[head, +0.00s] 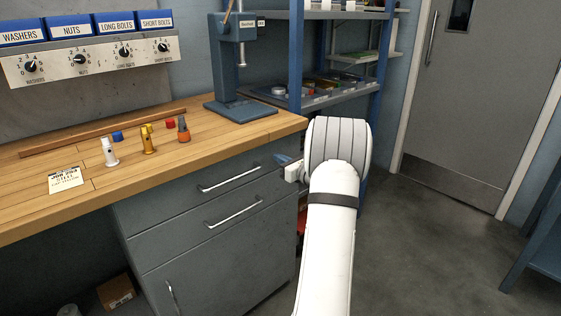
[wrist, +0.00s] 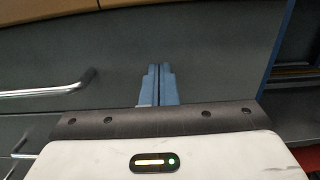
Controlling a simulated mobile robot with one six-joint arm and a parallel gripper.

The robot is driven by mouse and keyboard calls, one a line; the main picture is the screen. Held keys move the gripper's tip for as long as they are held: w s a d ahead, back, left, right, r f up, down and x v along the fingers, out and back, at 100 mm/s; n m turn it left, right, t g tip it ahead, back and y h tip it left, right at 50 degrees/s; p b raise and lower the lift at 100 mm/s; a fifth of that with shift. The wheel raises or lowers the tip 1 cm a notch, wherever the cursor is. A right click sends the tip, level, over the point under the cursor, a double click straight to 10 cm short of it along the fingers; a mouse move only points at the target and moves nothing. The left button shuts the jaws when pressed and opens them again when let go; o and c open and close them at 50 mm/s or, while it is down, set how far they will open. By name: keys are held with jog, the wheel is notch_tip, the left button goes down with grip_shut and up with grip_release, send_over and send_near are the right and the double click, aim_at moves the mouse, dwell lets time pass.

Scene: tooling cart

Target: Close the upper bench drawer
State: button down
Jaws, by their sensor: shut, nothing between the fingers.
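The upper bench drawer (head: 160,203) is a grey front with a silver bar handle (head: 228,180), just under the wooden bench top. It looks flush or nearly flush; I cannot tell if a small gap is left. My gripper (head: 282,159) is shut and empty, at the right end of the drawer front, right of the handle. In the wrist view my blue fingers (wrist: 159,68) lie together, pointing at the grey drawer front (wrist: 205,45). Its handle (wrist: 45,92) shows at left. I cannot tell whether the fingertips touch the front.
A lower drawer (head: 165,252) with its own handle and a cupboard door (head: 215,285) sit below. The bench top (head: 125,185) carries several small coloured parts, a card and a blue press (head: 240,107). Blue shelving (head: 325,100) stands behind my arm.

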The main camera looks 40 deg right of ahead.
jog(key=s+d+p, duration=0.1)
jog(key=s, duration=1.3)
jog(key=w+a+r+n+g+y+p, duration=0.2)
jog(key=a+r+n+y+p, duration=0.15)
jog(key=a, duration=0.45)
jog(key=w+a+r+n+g+y+p, duration=0.1)
jog(key=a+r+n+g+y+p, duration=0.25)
jog(key=a, duration=0.55)
jog(key=s+a+r+n+g+p, duration=0.1)
jog(key=s+a+r+n+g, duration=0.15)
jog(key=a, duration=0.35)
jog(key=s+a+r+n+g+p, duration=0.1)
jog(key=a+n+g+p, duration=0.1)
jog(key=a+n, duration=0.25)
jog(key=s+a+r+n+g+p, duration=0.1)
jog(key=s+a+r+n+g, duration=0.15)
jog(key=a, duration=0.35)
jog(key=s+a+r+n+g+h+p, duration=0.1)
jog(key=s+a+r+n+h+p, duration=0.2)
jog(key=s+n, duration=0.5)
jog(key=s+a+r+n+g+h+p, duration=0.2)
jog(key=s+r+n+h+p, duration=0.3)
jog(key=s+n+p, duration=0.3)
jog(key=shift+a+r+n+h, duration=0.3)
jog(key=shift+a+r+n, duration=0.6)
jog(key=shift+n, duration=0.35)
